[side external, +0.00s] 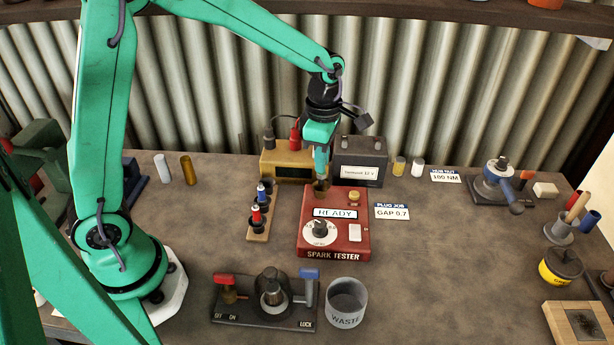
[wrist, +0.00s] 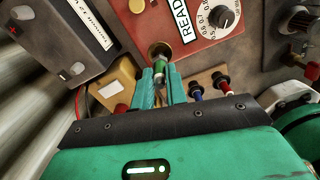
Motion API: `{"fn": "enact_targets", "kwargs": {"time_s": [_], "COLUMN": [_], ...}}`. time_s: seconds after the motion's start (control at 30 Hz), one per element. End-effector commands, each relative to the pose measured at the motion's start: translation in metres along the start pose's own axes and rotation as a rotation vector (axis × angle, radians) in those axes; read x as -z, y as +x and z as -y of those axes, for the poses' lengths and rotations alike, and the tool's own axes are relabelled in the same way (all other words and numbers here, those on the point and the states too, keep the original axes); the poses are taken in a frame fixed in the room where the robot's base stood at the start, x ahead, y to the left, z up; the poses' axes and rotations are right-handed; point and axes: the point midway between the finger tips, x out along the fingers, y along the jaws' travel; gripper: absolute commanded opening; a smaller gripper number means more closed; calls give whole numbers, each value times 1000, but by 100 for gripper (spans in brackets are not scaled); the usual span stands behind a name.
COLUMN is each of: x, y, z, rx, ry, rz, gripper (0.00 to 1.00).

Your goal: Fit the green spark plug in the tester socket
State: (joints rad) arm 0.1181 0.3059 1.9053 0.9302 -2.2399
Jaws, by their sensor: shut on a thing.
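My gripper (side external: 321,176) points down over the back left of the red spark tester (side external: 347,240), whose display reads READY. In the wrist view my gripper (wrist: 161,88) is shut on the green spark plug (wrist: 160,73), which sits between the fingertips. The plug's pale metal end points at the brass-ringed tester socket (wrist: 158,49), at the tester's edge. The end is at or close to the socket mouth; I cannot tell whether it has entered. In the side view the fingers hide the plug, and the socket (side external: 321,187) shows just under the fingertips.
A wooden rack (side external: 258,236) with red and blue plugs stands left of the tester. A yellow box (side external: 285,172) and a dark battery (side external: 358,170) stand close behind. A switch panel (side external: 262,318) and waste cup (side external: 346,303) are in front.

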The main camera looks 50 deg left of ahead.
Motion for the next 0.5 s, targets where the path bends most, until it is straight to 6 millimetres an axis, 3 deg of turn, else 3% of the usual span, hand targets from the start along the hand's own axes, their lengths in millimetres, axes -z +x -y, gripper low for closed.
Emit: {"fn": "enact_targets", "kwargs": {"time_s": [0.5], "x": [0], "y": [9], "z": [0], "rx": [0], "ry": [0], "rz": [0], "gripper": [0]}}
